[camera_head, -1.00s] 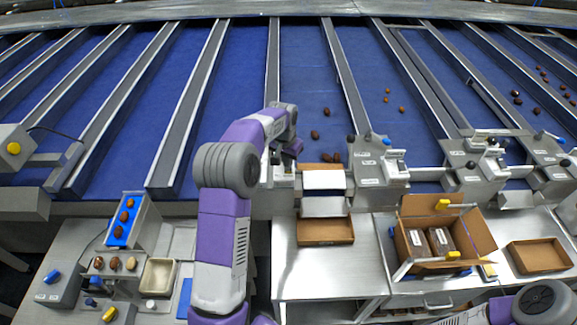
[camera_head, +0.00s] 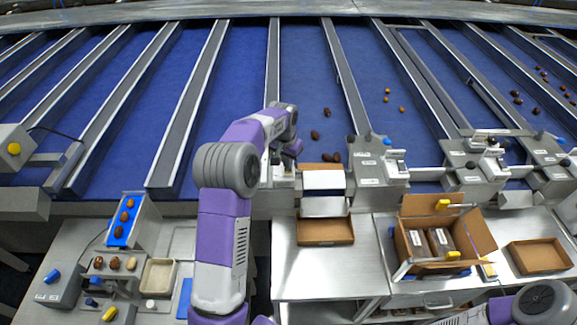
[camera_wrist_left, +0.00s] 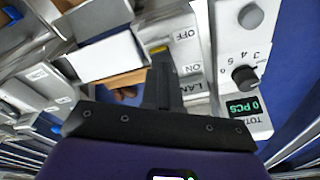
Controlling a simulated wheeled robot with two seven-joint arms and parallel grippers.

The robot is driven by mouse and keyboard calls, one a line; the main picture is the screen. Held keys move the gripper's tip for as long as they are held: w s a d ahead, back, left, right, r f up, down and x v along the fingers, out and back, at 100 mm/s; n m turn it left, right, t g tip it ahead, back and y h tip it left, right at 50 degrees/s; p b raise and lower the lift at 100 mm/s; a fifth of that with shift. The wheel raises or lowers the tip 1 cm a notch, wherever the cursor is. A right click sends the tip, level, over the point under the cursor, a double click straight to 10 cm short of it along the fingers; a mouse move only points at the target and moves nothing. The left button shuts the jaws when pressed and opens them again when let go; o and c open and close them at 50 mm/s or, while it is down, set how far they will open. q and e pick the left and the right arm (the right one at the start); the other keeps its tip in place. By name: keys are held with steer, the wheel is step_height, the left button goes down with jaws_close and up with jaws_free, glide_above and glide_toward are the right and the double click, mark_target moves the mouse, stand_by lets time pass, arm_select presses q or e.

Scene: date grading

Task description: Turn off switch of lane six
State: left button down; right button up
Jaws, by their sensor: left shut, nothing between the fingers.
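My left gripper (camera_head: 285,160) is over a metal lane control box (camera_head: 284,183) at the front end of a lane divider. In the left wrist view its dark fingers (camera_wrist_left: 161,58) are shut and empty. They reach down over a white switch panel (camera_wrist_left: 186,48) printed OFF, ON and a partly covered LANE label. The lane number is hidden by the fingers. A small yellow patch shows right at the fingertips; the switch lever itself is mostly hidden, and I cannot tell whether the fingers touch it. My right gripper is out of view.
Beside the switch panel is a counter display (camera_wrist_left: 246,106) reading 0 PCS and a black knob (camera_wrist_left: 245,77). To the right in the head view are a white flap (camera_head: 324,180), a cardboard tray (camera_head: 326,231) and another control box (camera_head: 379,172). Several dates lie on the blue belts.

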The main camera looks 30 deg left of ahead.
mark_target(288, 170)
arm_select(q)
steer(key=shift+f+b, duration=0.6)
steer(key=shift+f, duration=0.35)
stand_by(0.6)
steer(key=shift+r, duration=0.1)
steer(key=shift+r+p, duration=2.8)
steer(key=shift+r, duration=0.75)
steer(key=shift+f, duration=0.1)
